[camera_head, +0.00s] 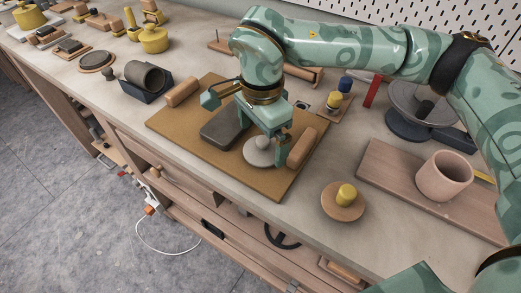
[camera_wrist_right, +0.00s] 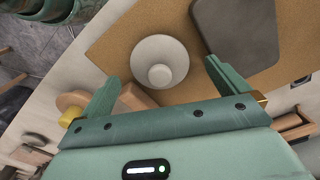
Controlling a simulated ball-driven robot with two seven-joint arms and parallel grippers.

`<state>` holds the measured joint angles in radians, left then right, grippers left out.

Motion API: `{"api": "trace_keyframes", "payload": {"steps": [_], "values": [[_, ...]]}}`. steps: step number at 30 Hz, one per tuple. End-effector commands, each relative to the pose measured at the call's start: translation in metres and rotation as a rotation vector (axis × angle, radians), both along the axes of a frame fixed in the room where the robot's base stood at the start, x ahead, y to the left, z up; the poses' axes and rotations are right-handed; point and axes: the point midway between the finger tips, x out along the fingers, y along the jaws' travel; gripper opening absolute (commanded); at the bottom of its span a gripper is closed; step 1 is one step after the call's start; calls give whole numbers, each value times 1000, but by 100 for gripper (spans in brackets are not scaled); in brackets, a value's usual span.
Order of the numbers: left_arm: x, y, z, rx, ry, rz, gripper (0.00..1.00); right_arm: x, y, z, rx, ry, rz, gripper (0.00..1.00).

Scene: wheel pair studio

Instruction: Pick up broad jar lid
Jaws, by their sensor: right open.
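A pale grey round lid with a small knob (camera_head: 259,153), which looks like the broad jar lid, lies on a tan board (camera_head: 185,122). It also shows from above in the right wrist view (camera_wrist_right: 160,55), just beyond and between the fingers. My right gripper (camera_head: 250,124) is open over the board, beside and above the lid, with nothing between its fingers. In the wrist view the right gripper (camera_wrist_right: 162,78) has its fingers spread wider than the lid. The lid's far edge is partly hidden by the gripper in the head view. My left gripper is not in view.
A dark grey slab (camera_head: 224,128) lies beside the lid. Wooden blocks (camera_head: 302,148) (camera_head: 182,92) lie at the board's ends. A wooden disc with a yellow knob (camera_head: 343,204) and a pinkish cup (camera_head: 444,178) stand to the right. The table's front edge is close.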

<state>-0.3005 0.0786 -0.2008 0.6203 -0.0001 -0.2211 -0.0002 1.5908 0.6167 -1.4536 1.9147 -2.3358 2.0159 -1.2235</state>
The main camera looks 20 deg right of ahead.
Motion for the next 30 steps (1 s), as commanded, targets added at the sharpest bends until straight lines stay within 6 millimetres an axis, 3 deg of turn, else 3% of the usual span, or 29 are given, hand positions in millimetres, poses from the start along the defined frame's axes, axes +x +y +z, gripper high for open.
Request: {"api": "trace_keyframes", "payload": {"steps": [3, 11, 17, 30], "values": [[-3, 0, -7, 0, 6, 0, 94, 0, 0, -19, 0, 4, 0, 100], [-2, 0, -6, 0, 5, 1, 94, 0, 0, -21, 0, 0, 0, 100], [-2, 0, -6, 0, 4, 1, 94, 0, 0, -21, 0, 0, 0, 52], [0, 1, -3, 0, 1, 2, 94, 0, 0, -11, 0, -2, 0, 52]]}}
